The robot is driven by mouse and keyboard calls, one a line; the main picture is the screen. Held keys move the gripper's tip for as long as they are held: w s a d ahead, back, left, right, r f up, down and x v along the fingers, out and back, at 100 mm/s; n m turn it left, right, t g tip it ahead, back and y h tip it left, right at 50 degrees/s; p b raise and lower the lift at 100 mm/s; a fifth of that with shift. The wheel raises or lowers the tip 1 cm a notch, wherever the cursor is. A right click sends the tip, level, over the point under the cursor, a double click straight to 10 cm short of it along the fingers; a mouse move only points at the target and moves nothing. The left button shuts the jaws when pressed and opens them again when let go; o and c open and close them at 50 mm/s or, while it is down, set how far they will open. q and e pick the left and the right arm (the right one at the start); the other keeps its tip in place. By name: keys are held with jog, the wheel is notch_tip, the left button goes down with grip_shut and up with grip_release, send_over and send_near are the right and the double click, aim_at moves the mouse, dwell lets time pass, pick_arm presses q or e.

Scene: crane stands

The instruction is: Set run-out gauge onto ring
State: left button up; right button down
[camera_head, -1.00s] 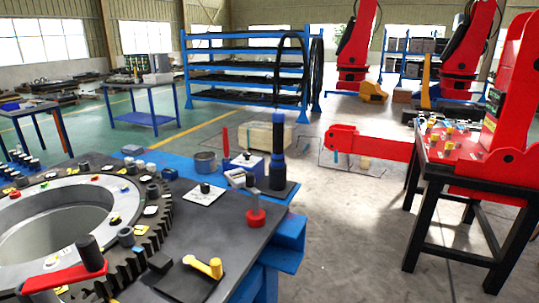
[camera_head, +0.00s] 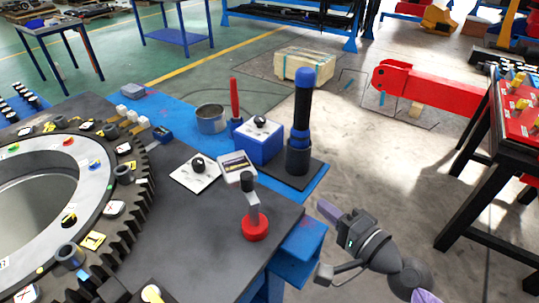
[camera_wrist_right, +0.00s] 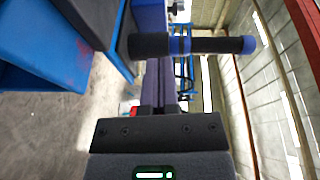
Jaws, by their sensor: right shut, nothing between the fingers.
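What looks like the run-out gauge (camera_head: 252,208) stands upright on the dark table top, near its right edge. It has a round red base, a grey arm and, behind it, a small grey box with a display (camera_head: 238,168); I cannot tell if the box is joined to it. The large toothed ring (camera_head: 98,190) lies at the left, cut off by the picture edge, with several small parts on top. My right gripper (camera_head: 326,209) is shut and empty, off the table's right edge, to the right of the gauge. It also shows in the wrist view (camera_wrist_right: 160,70). My left gripper is out of view.
A tall black and blue tool (camera_head: 300,125) stands upright behind the gauge; it shows sideways in the wrist view (camera_wrist_right: 195,45). A blue box (camera_head: 259,146), a red handle (camera_head: 234,98) and a metal cup (camera_head: 211,120) stand nearby. A black bench (camera_head: 490,170) is at the right.

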aim_at(242, 168)
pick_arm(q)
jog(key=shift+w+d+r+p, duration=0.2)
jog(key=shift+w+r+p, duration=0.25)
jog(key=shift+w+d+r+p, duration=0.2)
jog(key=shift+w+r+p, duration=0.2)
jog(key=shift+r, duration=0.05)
pick_arm(e)
jog(key=w+a+r, duration=0.3)
jog(key=w+a, duration=0.3)
jog(key=a, duration=0.4)
jog(key=shift+w+a+y, duration=0.35)
jog(key=shift+w+y, duration=0.05)
